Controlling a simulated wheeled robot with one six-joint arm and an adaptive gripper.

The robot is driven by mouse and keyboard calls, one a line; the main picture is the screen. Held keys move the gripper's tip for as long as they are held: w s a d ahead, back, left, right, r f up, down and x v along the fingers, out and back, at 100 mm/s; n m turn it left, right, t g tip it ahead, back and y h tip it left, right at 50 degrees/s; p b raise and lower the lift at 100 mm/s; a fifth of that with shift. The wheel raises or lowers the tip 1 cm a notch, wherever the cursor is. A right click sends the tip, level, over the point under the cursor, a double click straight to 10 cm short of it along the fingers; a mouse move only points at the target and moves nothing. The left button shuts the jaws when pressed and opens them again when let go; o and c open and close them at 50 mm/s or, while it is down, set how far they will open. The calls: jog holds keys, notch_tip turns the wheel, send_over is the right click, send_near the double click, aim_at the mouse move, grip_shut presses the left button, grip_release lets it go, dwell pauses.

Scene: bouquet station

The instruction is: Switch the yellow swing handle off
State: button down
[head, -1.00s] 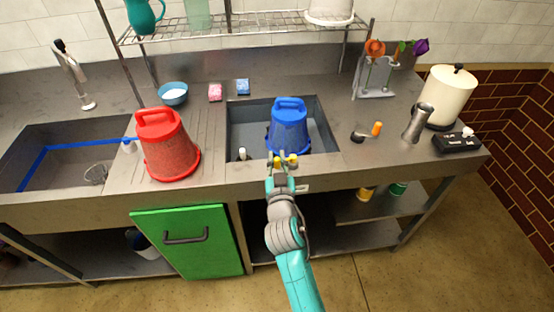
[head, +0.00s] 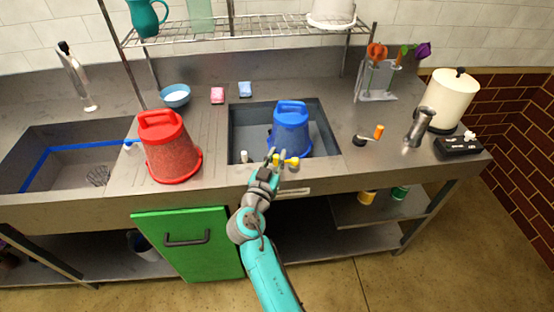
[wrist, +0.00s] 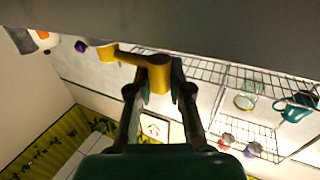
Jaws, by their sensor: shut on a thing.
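The yellow swing handle (head: 292,161) sits at the front edge of the sink counter, just in front of the blue bucket (head: 290,130). In the head view its yellow parts show beside my gripper (head: 271,158), which reaches up to the counter edge from below. In the wrist view the yellow handle (wrist: 158,76) has one end between the two fingers of my gripper (wrist: 158,88), with a bar running off to the left to a yellow knob. The fingers are shut on that end. The handle's mount is partly hidden.
The blue bucket stands in the right sink (head: 240,125). A red bucket (head: 172,155) stands on the counter to the left. A green cabinet door (head: 190,240) is below. A black-handled scoop (head: 360,140) lies to the right.

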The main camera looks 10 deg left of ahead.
jog(key=shift+m+h, duration=0.3)
jog(key=shift+h, duration=0.2)
jog(key=c, duration=1.1)
grip_release()
jog(key=shift+w, duration=0.1)
jog(key=shift+o, duration=0.2)
jog(key=v, duration=1.2)
